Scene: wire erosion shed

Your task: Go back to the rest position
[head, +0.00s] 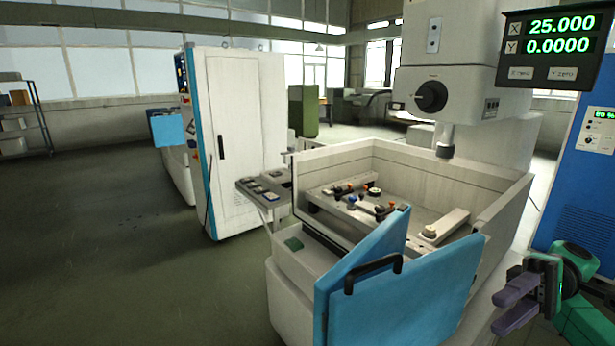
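My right gripper (512,304) is at the lower right of the head view, in front of the right side of the machine tank. Its two purple fingers point left and stand apart, with nothing visible between them. Part of my green and dark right wrist shows behind them. My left gripper and arm are not in the head view.
An erosion machine with a white tank (505,200) stands ahead. Its blue door (425,290) with a black handle is swung open towards me. A white cabinet (240,140) and a small tray shelf (264,190) are left of it. A blue cabinet (580,190) stands right. The left floor is clear.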

